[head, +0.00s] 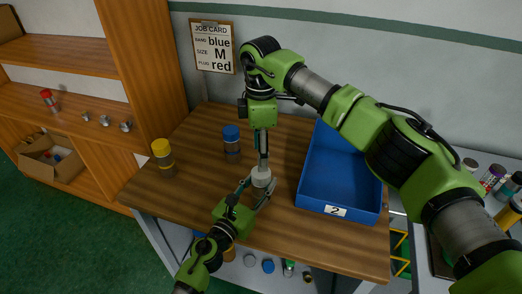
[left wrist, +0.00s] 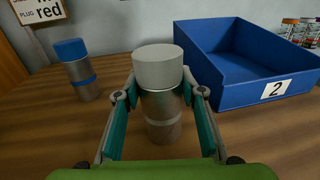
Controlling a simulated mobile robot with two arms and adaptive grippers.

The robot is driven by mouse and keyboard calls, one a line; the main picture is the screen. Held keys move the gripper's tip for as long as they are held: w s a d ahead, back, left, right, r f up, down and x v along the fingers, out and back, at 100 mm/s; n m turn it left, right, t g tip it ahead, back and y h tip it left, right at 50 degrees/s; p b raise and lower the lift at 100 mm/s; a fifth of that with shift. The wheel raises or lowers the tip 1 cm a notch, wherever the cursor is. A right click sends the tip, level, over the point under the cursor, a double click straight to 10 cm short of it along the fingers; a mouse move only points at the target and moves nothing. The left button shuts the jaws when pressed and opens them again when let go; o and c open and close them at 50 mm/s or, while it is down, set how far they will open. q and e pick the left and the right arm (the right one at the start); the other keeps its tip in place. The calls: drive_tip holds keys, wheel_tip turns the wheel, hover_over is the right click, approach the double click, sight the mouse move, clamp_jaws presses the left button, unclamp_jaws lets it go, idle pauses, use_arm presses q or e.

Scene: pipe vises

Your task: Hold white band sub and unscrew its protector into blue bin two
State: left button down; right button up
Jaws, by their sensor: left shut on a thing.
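The white band sub (left wrist: 160,112), a metal cylinder with a pale band, stands upright on the wooden bench. Its white protector (left wrist: 158,68) sits on top and also shows in the head view (head: 261,175). My left gripper (head: 262,190) is shut around the sub's body below the protector, one finger on each side in the left wrist view (left wrist: 160,100). My right gripper (head: 262,155) points down over the protector in the head view; contact and finger opening cannot be told. Blue bin two (head: 338,211), labelled 2, stands to the right; its visible floor is empty.
A blue-capped sub (head: 232,142) and a yellow-capped sub (head: 162,157) stand on the bench (head: 190,190) to the left. A shelf (head: 75,110) holds a red-capped piece and small fittings. A job card (head: 213,47) hangs on the wall. My right arm spans above the bin.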

drive_tip(key=m, duration=0.4)
drive_tip(key=shift+f+m, duration=0.1)
drive_tip(key=shift+m, duration=0.3)
drive_tip(key=shift+f, duration=3.95)
drive_tip(key=c, duration=1.1)
drive_tip(key=o, duration=1.2)
drive_tip(key=shift+r, duration=0.1)
wheel_tip(320, 180, up, 8)
drive_tip(key=shift+f, duration=0.25)
drive_tip(key=shift+c, duration=0.5)
drive_tip(key=shift+f, duration=3.85)
